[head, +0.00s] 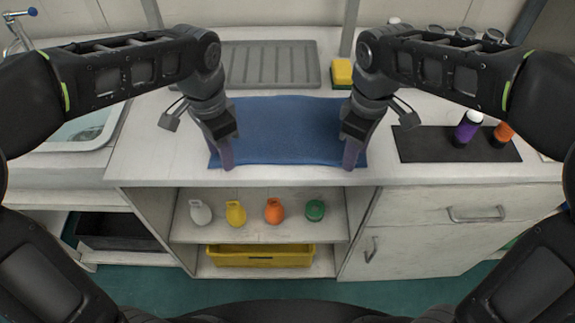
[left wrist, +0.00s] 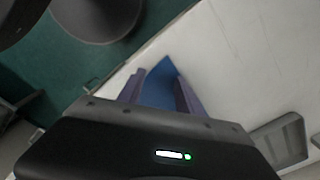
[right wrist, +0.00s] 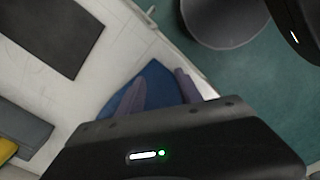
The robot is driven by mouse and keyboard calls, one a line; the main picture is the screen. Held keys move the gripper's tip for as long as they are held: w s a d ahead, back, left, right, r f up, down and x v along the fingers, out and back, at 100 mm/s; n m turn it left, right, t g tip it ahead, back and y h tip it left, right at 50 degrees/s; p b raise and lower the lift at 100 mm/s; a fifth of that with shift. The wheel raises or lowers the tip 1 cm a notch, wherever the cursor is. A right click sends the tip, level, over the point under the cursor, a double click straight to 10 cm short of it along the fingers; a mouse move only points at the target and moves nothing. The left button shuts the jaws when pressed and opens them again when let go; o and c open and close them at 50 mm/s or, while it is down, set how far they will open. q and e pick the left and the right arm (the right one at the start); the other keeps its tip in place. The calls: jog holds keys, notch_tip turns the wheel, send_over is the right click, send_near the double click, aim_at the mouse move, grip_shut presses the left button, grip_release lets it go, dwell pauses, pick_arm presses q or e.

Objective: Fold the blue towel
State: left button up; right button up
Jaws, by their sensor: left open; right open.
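The blue towel (head: 285,130) lies flat and spread on the white counter, reaching close to its front edge. My left gripper (head: 226,160) is open over the towel's front left corner, pointing down. In the left wrist view a corner of the towel (left wrist: 160,88) shows between its fingers. My right gripper (head: 351,158) is open over the towel's front right corner. In the right wrist view the towel (right wrist: 155,88) shows between and beside its fingers. I cannot tell whether the fingers touch the cloth.
A grey drain tray (head: 265,65) lies behind the towel, with a yellow sponge (head: 342,72) beside it. A black mat (head: 425,146) with a purple bottle (head: 467,129) and an orange bottle (head: 502,134) lies to the right. A sink (head: 85,130) is at left. Shelves below hold several small coloured items.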

pick_arm(q)
jog(key=shift+f, duration=0.15)
pick_arm(e)
jog(key=shift+f, duration=0.15)
pick_arm(q)
jog(key=shift+f, duration=0.1)
grip_shut()
pick_arm(e)
jog(key=shift+f, duration=0.1)
grip_shut()
dwell(0.9)
pick_arm(q)
jog(key=shift+a, duration=0.1)
